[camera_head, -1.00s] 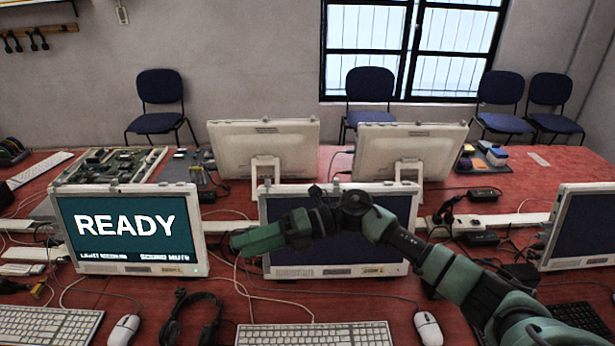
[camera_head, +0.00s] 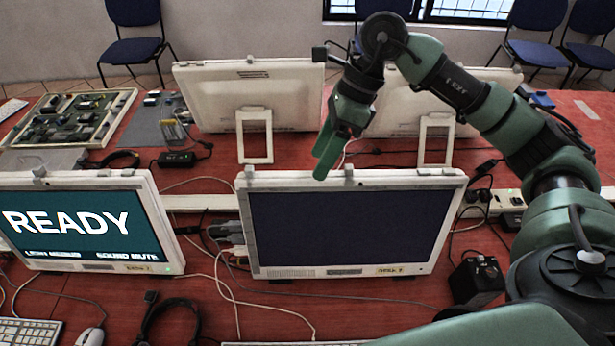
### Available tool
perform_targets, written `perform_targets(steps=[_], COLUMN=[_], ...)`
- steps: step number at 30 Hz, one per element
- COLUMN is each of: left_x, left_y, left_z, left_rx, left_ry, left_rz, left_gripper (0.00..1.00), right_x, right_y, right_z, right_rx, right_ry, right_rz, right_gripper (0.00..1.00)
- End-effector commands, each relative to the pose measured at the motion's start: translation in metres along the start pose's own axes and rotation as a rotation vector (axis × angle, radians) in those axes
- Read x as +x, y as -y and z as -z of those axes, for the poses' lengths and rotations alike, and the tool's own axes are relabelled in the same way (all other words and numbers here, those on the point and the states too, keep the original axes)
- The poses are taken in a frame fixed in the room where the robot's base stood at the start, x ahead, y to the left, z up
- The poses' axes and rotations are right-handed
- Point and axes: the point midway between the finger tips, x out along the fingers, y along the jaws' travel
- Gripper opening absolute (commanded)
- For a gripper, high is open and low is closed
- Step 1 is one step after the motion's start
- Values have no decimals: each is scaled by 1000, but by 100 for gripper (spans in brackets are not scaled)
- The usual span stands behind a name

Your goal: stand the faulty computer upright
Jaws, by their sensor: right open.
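A white-framed computer with a dark, blank screen (camera_head: 345,232) stands upright on the red table in the middle. Left of it, another computer (camera_head: 85,222) stands with a lit screen reading READY. No label that I can read tells which one is faulty. My right gripper (camera_head: 327,160) is open and empty, its green fingers pointing down by the top edge of the blank-screened computer. I cannot tell whether they touch it. My left gripper is not in view.
Two more computers (camera_head: 250,93) face away behind, the right one (camera_head: 400,108) partly hidden by my arm. An opened circuit-board case (camera_head: 72,118) lies back left. Cables run across the red table (camera_head: 215,292). A black box (camera_head: 477,280) sits right of the blank-screened computer.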

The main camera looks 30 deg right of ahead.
Motion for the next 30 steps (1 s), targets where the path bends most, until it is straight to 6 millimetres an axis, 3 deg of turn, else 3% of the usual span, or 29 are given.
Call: perform_targets(steps=[5, 18, 28, 30], left_x=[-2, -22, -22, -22], left_y=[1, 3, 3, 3], left_z=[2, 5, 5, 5], left_rx=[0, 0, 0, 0], left_ry=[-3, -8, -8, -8], left_rz=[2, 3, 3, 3], left_gripper=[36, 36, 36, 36], right_x=[13, 74, 80, 80], right_y=[0, 0, 1, 1], right_z=[2, 2, 2, 2], right_rx=[-3, -3, -3, -3], right_ry=[-8, -4, -4, -4], right_rz=[1, 1, 4, 4], right_gripper=[58, 58, 58, 42])
